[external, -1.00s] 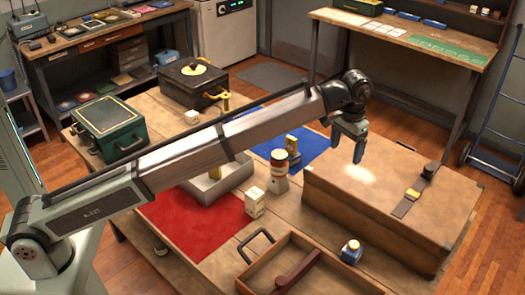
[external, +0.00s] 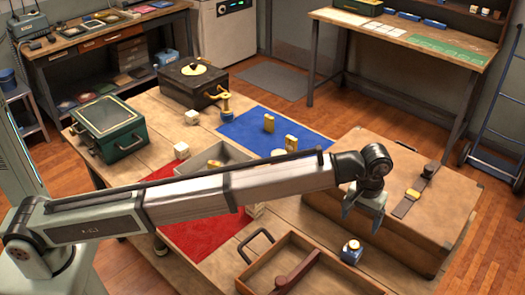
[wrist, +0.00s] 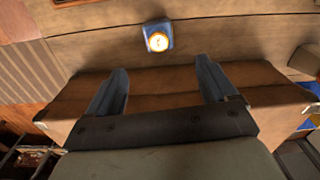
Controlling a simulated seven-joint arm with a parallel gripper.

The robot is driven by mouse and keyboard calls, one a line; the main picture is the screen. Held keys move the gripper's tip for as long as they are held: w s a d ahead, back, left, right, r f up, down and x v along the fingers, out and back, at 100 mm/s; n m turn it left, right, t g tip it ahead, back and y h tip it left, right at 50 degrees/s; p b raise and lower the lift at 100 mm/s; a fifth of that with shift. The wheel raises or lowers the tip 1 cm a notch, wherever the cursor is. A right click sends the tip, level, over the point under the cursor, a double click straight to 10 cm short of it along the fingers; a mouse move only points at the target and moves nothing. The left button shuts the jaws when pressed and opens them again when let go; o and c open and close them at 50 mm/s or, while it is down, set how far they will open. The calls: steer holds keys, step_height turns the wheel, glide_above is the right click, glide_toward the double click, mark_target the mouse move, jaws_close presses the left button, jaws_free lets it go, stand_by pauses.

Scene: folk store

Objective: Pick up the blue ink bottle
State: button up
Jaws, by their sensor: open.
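The blue ink bottle (external: 351,252) is small, with a white and orange-brown top. It stands upright on the wooden table between the brown case and the wooden tray. In the wrist view the ink bottle (wrist: 158,37) shows beyond the fingertips, near the top middle. My gripper (external: 364,208) is open and empty, pointing down above the near edge of the case, higher than the bottle and apart from it. In the wrist view its two fingers (wrist: 164,75) are spread wide with nothing between them.
The large brown case (external: 440,225) stands directly behind and right of the bottle, with a strap on its lid. A wooden tray (external: 318,278) with a dark red handle-like piece lies to the left. Red (external: 205,235) and blue (external: 255,125) mats lie farther left and back.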

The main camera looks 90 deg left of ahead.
mark_target(355, 244)
step_height(355, 244, down, 14)
steer(key=shift+d+f, duration=0.1)
steer(key=shift+w, duration=0.1)
steer(key=c, duration=1.1)
stand_by(0.3)
